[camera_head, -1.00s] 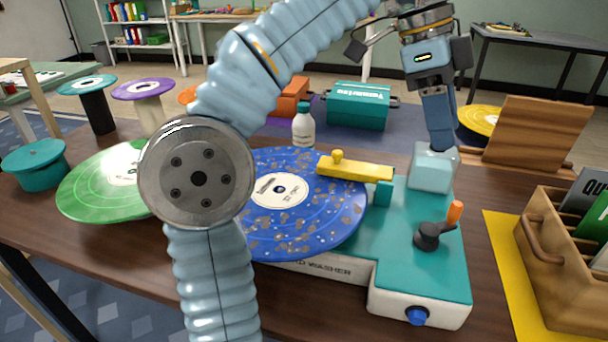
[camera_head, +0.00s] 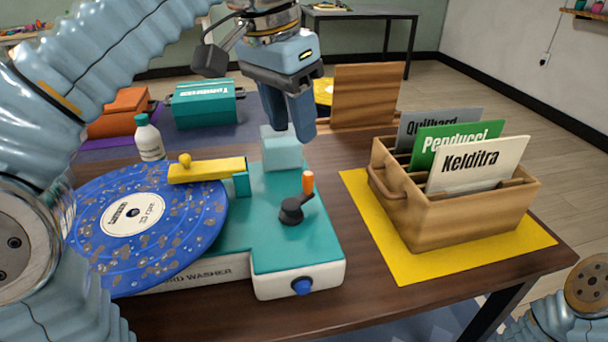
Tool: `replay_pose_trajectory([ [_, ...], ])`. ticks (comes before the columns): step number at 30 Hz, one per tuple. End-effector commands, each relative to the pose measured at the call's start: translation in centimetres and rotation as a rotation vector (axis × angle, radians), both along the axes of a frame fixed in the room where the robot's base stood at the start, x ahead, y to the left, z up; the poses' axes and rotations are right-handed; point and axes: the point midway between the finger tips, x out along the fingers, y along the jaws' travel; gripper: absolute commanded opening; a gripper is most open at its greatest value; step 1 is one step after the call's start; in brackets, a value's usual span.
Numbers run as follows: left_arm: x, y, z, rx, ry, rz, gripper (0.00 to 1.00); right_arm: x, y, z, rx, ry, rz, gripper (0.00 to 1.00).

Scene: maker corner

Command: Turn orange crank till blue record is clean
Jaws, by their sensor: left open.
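The orange crank (camera_head: 308,182) stands upright on a dark arm and hub (camera_head: 292,211) on the teal top of the record washer (camera_head: 262,244). The blue record (camera_head: 180,228) lies on the washer at left, speckled with many brown-grey spots. A yellow bar (camera_head: 212,170) reaches over its far edge. My left gripper (camera_head: 290,128) points down, open and empty, in front of the pale blue block (camera_head: 281,150) in the picture, above and behind the crank and apart from it. My left arm hides the record's left side. My right gripper is out of view.
A wooden crate (camera_head: 450,218) of record sleeves stands on a yellow mat (camera_head: 385,255) right of the washer. A white bottle (camera_head: 149,138) stands behind the record. A wooden rack (camera_head: 365,95) stands behind the washer. Bare tabletop lies between washer and mat.

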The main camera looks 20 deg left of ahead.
Motion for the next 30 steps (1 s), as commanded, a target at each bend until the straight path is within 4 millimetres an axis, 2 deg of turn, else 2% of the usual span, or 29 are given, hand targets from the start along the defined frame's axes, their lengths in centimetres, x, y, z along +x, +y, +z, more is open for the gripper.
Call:
replay_pose_trajectory([
  [3,-0.7,-1.4,0.1,0.036,-0.04,0.298,0.45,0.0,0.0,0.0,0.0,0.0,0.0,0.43],
  [6,-1.1,-2.2,0.4,0.039,-0.095,0.517,0.45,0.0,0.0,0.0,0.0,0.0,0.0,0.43],
  [12,-1.7,-3.2,0.8,0.014,-0.179,0.766,0.45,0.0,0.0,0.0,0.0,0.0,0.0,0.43],
  [16,-1.5,-3.2,0.4,0.005,-0.195,0.81,0.45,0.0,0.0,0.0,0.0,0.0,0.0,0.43],
  [20,-0.9,-2.9,-1.3,0.007,-0.194,0.813,0.45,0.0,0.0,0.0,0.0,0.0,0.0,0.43],
  [30,1.9,-1.9,-8.4,0.007,-0.191,0.81,0.45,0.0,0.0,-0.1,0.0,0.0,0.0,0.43],
])
